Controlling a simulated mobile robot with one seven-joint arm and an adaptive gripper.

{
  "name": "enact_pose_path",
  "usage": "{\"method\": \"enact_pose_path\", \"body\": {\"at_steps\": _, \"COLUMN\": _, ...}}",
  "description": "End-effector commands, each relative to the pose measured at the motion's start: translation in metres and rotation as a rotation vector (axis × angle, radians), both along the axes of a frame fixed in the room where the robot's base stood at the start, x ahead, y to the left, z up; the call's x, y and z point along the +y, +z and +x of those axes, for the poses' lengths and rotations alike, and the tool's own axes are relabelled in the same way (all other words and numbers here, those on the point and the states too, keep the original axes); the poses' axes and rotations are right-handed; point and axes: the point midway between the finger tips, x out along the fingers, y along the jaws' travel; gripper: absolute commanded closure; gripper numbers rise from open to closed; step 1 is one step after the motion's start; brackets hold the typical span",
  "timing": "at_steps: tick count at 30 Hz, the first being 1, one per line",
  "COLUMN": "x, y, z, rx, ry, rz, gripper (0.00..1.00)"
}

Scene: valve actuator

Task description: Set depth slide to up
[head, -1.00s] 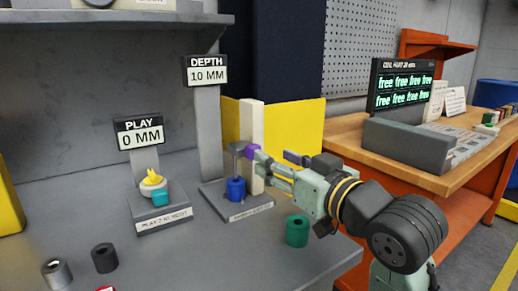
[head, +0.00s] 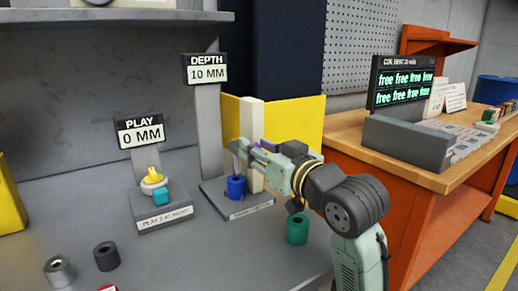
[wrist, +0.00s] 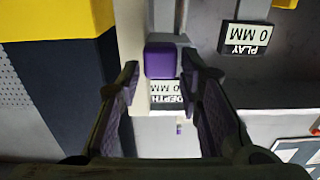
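The purple block-shaped handle of the depth slide (wrist: 160,62) shows in the wrist view between my fingertips. My gripper (head: 247,150) is open around the handle, with a narrow gap on each side; contact is not visible. In the head view my fingers hide most of the handle. The depth fixture has a grey base (head: 237,208), a blue cylinder (head: 236,188) and a pale upright post (head: 251,120) behind. The depth display (head: 206,70) reads 10 MM; it is upside down in the wrist view (wrist: 168,94).
Left of the fixture stands the play station (head: 160,205), with a yellow and teal knob and a display (head: 140,131) reading 0 MM. A green cylinder (head: 297,230) stands below my arm. Grey (head: 59,271) and dark (head: 106,256) cylinders stand front left. A yellow panel (head: 295,125) is behind.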

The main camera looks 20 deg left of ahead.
Motion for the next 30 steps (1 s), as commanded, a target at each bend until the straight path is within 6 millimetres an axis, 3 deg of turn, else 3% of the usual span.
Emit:
{"method": "enact_pose_path", "body": {"at_steps": 14, "x": -0.0002, "y": 0.0001, "z": 0.0, "rx": 0.0, "ry": 0.0, "rz": 0.0, "gripper": 1.0}}
{"method": "enact_pose_path", "body": {"at_steps": 26, "x": -0.0003, "y": 0.0003, "z": -0.0001, "rx": -0.001, "ry": -0.001, "rz": -0.001, "gripper": 1.0}}
{"method": "enact_pose_path", "body": {"at_steps": 30, "x": -0.0002, "y": 0.0099, "z": -0.0001, "rx": -0.001, "ry": -0.001, "rz": 0.0, "gripper": 1.0}}
